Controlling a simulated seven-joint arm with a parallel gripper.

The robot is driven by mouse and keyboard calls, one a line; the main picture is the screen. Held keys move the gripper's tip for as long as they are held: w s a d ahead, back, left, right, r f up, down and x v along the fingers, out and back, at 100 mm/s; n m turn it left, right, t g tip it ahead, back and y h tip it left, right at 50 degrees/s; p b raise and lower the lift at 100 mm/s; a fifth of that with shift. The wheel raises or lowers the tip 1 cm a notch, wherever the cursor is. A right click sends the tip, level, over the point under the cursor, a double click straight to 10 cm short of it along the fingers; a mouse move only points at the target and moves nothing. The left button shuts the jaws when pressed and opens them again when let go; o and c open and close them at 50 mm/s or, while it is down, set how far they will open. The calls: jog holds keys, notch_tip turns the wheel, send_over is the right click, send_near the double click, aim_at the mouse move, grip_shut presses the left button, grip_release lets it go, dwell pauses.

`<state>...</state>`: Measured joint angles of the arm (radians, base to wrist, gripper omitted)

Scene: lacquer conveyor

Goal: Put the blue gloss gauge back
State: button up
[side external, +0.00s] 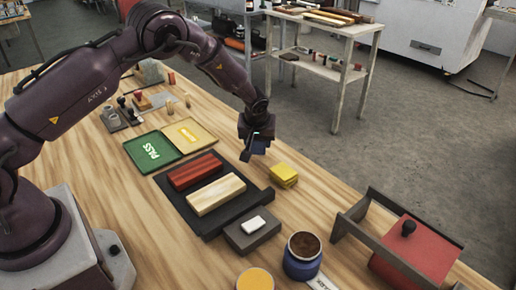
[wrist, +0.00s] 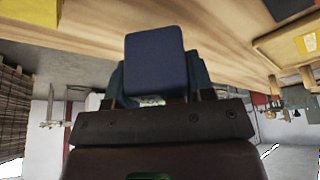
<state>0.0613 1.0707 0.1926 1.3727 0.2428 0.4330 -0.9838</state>
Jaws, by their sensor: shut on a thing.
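The blue gloss gauge (wrist: 155,62) is a dark blue block with rounded corners, held between the fingers of my gripper (wrist: 157,88) in the wrist view. In the side external view my gripper (side external: 256,137) points down above the wooden table, behind the dark tray, and the gauge (side external: 259,149) shows as a small dark blue shape under it. My gripper is shut on it. The gauge appears above the table, though its exact height is hard to tell. A dark grey block (side external: 240,240) with a white pad (side external: 253,224) on top stands at the tray's front; I cannot tell whether it is the gauge's place.
The dark tray (side external: 214,223) holds a red bar (side external: 195,171) and a pale wooden bar (side external: 216,194). A green PASS mat (side external: 152,151), a yellow mat (side external: 190,134), a blue jar (side external: 302,262) and a red box (side external: 415,250) stand around.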

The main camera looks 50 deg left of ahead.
aim_at(258, 149)
jog(key=shift+w+f, duration=0.1)
jog(key=shift+f, duration=1.45)
jog(key=shift+f, duration=0.15)
jog(key=o, duration=1.2)
jog(key=v, duration=1.2)
jog(key=shift+r, duration=0.25)
